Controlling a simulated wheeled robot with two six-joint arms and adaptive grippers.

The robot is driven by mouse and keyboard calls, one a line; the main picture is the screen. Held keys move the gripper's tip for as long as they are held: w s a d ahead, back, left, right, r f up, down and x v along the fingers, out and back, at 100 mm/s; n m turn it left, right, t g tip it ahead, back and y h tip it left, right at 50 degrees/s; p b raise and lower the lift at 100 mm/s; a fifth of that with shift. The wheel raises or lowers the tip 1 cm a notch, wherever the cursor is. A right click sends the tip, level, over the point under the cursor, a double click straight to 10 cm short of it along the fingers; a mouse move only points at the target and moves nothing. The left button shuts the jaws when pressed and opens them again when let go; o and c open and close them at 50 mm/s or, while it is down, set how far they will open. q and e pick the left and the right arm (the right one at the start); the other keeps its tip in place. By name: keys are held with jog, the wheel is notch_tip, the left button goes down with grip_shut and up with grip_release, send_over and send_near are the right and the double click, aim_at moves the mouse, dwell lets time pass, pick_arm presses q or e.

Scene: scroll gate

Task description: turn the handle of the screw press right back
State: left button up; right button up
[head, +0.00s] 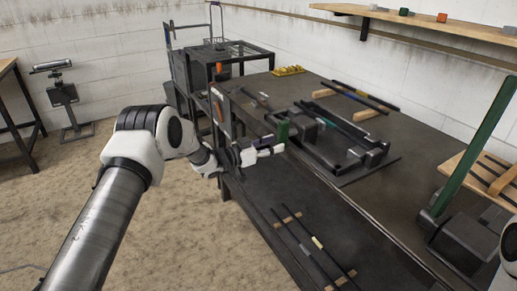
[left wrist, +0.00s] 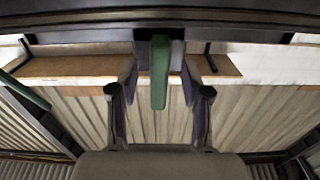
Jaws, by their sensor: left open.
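A short green handle (head: 282,131) stands up at the near left side of a dark metal frame, which I take to be the screw press (head: 345,150), on the bench. My left gripper (head: 266,148) is right at the handle. In the left wrist view, the green handle (left wrist: 159,72) hangs from a dark block and lies between the two fingers of my open left gripper (left wrist: 159,82). A gap shows on both sides, so the fingers do not pinch it. The press's screw cannot be made out. My right gripper is out of view.
The dark bench (head: 400,185) has a tall green lever (head: 478,145) at its right and dark bars (head: 362,96) on wooden strips at the back. More bars lie on the lower shelf (head: 265,215). A wall shelf (head: 420,25) holds small blocks.

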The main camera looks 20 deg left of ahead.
pick_arm(q)
jog(key=v, duration=0.8)
jog(key=shift+s, duration=0.1)
